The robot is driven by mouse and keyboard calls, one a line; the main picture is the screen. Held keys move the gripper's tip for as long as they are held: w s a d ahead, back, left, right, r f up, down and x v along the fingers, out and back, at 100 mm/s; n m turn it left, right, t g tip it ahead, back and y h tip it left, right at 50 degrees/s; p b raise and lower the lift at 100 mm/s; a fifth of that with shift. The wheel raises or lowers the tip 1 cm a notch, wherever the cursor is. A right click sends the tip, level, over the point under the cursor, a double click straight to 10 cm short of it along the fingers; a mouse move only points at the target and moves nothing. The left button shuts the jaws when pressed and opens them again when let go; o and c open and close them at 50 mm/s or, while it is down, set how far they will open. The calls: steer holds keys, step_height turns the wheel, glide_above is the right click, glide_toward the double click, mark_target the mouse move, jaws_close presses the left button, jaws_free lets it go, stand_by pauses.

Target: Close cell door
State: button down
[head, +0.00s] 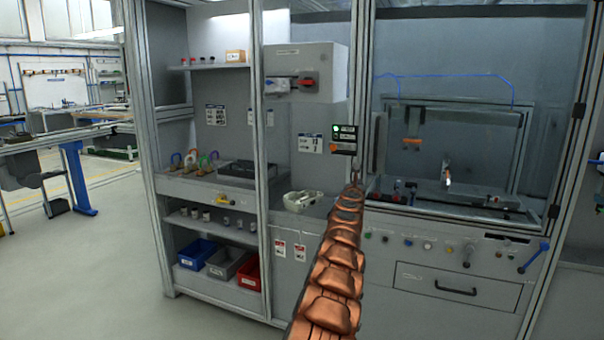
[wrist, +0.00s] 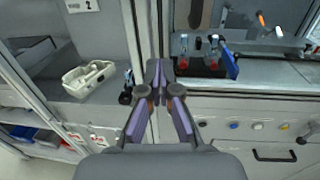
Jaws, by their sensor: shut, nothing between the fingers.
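The cell (head: 450,65) is the framed enclosure at the right of the head view, with a fixture inside. Clear panelling seems to span its front, but I cannot tell which part is the door or how far it stands open. Black fittings (head: 577,110) sit on its right post. My gripper (head: 354,165) is at the end of my copper-coloured arm, in front of the cell's left post. In the wrist view my gripper (wrist: 157,75) is shut and empty, its fingertips overlapping the metal post (wrist: 160,25). Contact with the post cannot be told.
Below the cell are a button panel (head: 410,243), a drawer (head: 456,290) and a blue lever (head: 535,256). Left of the post are a white tray (head: 303,201), a switch box (head: 305,72) and shelves with bins (head: 197,253). Open floor (head: 100,270) lies at the left.

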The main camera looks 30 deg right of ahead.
steer(key=b+v, duration=1)
steer(key=b, duration=0.2)
steer(key=w+a+r+n+t+y, duration=0.3)
steer(key=w+a+r+n, duration=0.1)
steer(key=a, duration=0.3)
steer(key=w+a+r+n+t+y, duration=0.3)
steer(key=w+a+r+n, duration=0.1)
steer(key=a, duration=0.4)
steer(key=shift+a+r+n+p, duration=0.15)
steer(key=shift+r+n+p, duration=0.2)
steer(key=shift+r, duration=0.2)
stand_by(0.4)
